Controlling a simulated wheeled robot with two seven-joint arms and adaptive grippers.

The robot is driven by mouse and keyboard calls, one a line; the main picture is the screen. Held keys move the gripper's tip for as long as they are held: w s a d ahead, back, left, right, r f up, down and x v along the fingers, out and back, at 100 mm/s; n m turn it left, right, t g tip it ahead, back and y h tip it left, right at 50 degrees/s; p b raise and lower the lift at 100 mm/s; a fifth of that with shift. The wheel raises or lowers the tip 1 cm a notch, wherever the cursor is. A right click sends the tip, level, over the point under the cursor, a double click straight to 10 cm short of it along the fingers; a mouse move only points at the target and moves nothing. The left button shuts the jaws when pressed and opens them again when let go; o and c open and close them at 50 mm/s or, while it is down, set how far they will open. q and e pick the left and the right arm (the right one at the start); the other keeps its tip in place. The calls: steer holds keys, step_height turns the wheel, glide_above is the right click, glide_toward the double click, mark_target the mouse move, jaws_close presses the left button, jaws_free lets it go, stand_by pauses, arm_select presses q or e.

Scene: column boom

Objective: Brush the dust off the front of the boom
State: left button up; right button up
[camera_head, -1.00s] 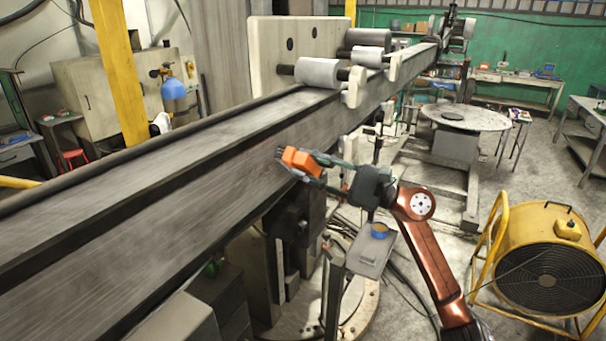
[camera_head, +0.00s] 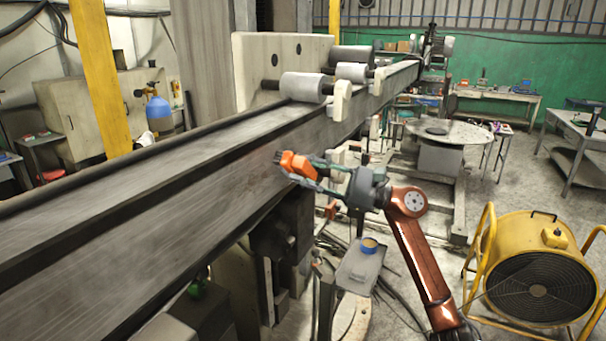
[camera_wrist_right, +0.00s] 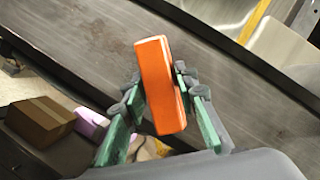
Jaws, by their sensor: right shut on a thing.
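The boom (camera_head: 200,175) is a long grey metal beam running from the lower left to the back right in the head view. Its front face also fills much of the right wrist view (camera_wrist_right: 80,38). My right gripper (camera_head: 305,165) is shut on an orange brush (camera_head: 296,163) with dark bristles. In the head view the bristle end is at the boom's front face; I cannot tell whether it touches. In the right wrist view the orange brush body (camera_wrist_right: 158,85) sits between the green fingers. My left gripper is not in view.
White rollers (camera_head: 305,87) sit on the boom further back. A yellow fan (camera_head: 540,270) stands on the floor at right. A grey box with a blue-and-yellow round item (camera_head: 368,246) is below my right arm. A cardboard box (camera_wrist_right: 40,120) shows in the wrist view.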

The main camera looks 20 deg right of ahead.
mark_target(292, 171)
steer(key=shift+r, duration=0.55)
steer(key=shift+s+a+f+b, duration=0.15)
steer(key=shift+s+a+b, duration=0.15)
steer(key=shift+s+a, duration=0.25)
steer(key=shift+s+a+r+p, duration=0.65)
steer(key=shift+s+a+p, duration=0.55)
steer(key=shift+s+a, duration=5.85)
steer(key=shift+w+d+r+b, duration=0.1)
steer(key=shift+w+d+b, duration=1.8)
steer(key=shift+w+d, duration=0.85)
steer(key=shift+w+d+b, duration=1.9)
steer(key=shift+w+d, duration=0.5)
steer(key=shift+w, duration=0.55)
steer(key=shift+w+d, duration=0.95)
steer(key=shift+d, duration=0.3)
steer(key=shift+w+d, duration=0.95)
steer(key=shift+d, duration=0.25)
